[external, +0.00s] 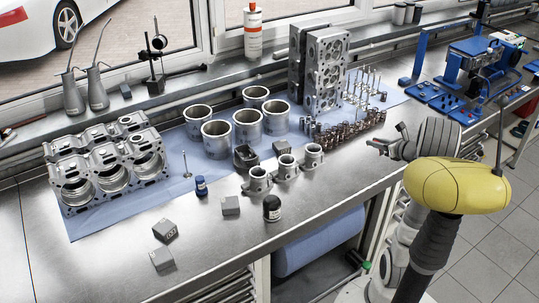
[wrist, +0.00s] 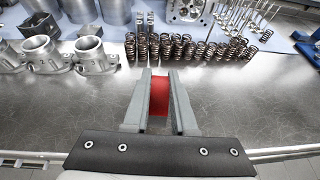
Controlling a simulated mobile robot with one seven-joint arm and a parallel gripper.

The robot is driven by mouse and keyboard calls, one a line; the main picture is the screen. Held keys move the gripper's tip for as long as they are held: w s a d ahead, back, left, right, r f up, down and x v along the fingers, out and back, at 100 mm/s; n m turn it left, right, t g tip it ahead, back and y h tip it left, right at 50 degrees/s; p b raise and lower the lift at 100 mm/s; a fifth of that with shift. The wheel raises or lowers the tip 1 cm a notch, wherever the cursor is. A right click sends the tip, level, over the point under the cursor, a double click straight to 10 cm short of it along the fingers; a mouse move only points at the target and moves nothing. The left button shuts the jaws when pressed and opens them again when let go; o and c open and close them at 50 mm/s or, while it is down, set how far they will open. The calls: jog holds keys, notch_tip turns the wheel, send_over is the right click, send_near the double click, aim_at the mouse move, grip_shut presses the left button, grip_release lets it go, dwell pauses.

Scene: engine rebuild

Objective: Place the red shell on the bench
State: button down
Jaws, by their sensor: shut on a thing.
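The red shell (wrist: 159,95) shows in the wrist view as a small curved red piece between the two grey fingers of my gripper (wrist: 159,80). The fingers are shut on it, one on each side. In the external view my gripper (external: 377,146) is at the right, over the front part of the metal bench (external: 330,185). The shell cannot be made out there. My gripper seems to hold it above the bench top; the exact height is hard to tell.
Valve springs (external: 345,127) stand in a row beyond my gripper. Numbered grey castings (wrist: 95,55) stand to their left. The bench front near my gripper is bare.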

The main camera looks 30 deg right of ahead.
jog(key=shift+s+d+r, duration=0.4)
jog(key=shift+s+r, duration=0.05)
jog(key=shift+s, duration=0.1)
jog(key=w+a+n+y, duration=0.25)
jog(key=w+a, duration=0.25)
jog(key=a, duration=0.3)
jog(key=w+a+n+y, duration=0.2)
jog(key=w+a+y, duration=0.15)
jog(key=a, duration=0.45)
jog(key=n+g+y+b, duration=0.4)
jog(key=n+g+y, duration=0.35)
jog(key=n, duration=0.25)
send_over(207, 241)
jog(key=shift+g, duration=0.45)
jog(key=f, duration=0.6)
jog(key=shift+d+f, duration=0.25)
jog(key=shift+f, duration=0.1)
jog(key=shift+a+f, duration=0.25)
jog(key=shift+f, duration=0.05)
jog(key=shift+f+b, duration=0.95)
jog(key=shift+f, duration=0.8)
jog(key=shift+f, duration=0.1)
